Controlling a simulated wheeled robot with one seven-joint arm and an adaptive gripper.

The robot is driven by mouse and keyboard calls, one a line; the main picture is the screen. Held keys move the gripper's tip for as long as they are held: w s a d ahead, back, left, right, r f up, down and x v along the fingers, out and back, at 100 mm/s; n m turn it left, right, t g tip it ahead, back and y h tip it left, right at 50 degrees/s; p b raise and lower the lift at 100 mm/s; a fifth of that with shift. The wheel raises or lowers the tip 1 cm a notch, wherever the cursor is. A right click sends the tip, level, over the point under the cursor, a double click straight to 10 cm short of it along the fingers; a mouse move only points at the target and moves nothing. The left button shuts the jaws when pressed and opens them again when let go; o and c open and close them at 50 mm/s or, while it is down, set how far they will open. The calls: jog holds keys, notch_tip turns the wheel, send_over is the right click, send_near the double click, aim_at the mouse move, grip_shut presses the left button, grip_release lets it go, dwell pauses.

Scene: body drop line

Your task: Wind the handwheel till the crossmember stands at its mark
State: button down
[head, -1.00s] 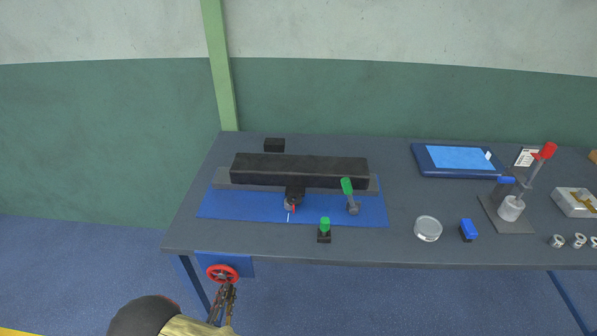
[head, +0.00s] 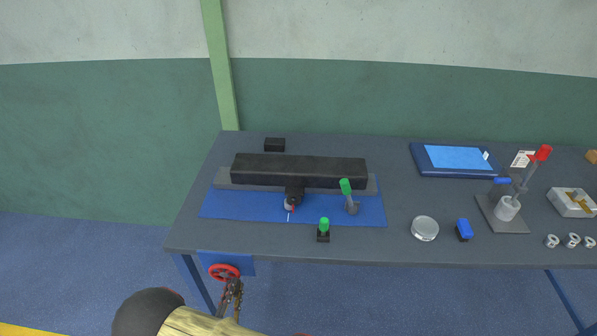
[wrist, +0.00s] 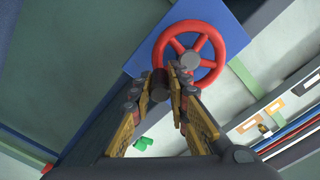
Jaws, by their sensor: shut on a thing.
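The red handwheel (head: 226,272) is on a blue plate at the table's front left edge; it also shows in the wrist view (wrist: 213,47). My gripper (head: 234,284) is at the wheel's lower right. In the wrist view its fingers (wrist: 162,88) are shut on the wheel's dark handle knob (wrist: 160,80), beside the red rim. The long black crossmember (head: 300,170) lies across a grey rail above a blue mat. A dark stem at its front carries a small red pointer (head: 292,207). The white mark (head: 289,216) is on the mat just below the pointer, which looks slightly right of it.
A green-topped lever (head: 346,189) stands at the mat's right, and a green button (head: 324,226) at its front. To the right are a round clear dish (head: 425,229), a blue block (head: 464,230), a tablet (head: 455,160) and a red-handled lever stand (head: 503,212).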

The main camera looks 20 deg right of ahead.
aim_at(231, 272)
notch_tip(231, 272, up, 2)
jog(key=shift+a+r+p, duration=0.1)
jog(key=shift+r+p, duration=0.15)
jog(key=shift+p, duration=0.4)
jog(key=shift+f, duration=0.1)
jog(key=shift+w+a+r+p, duration=0.15)
jog(key=shift+a+r+p, duration=0.1)
jog(key=shift+r+p, duration=0.3)
jog(key=shift+w+a+r+p, duration=0.1)
jog(key=shift+a+r+p, duration=0.25)
jog(key=shift+r, duration=0.3)
jog(key=shift+f, duration=0.1)
jog(key=shift+d, duration=0.15)
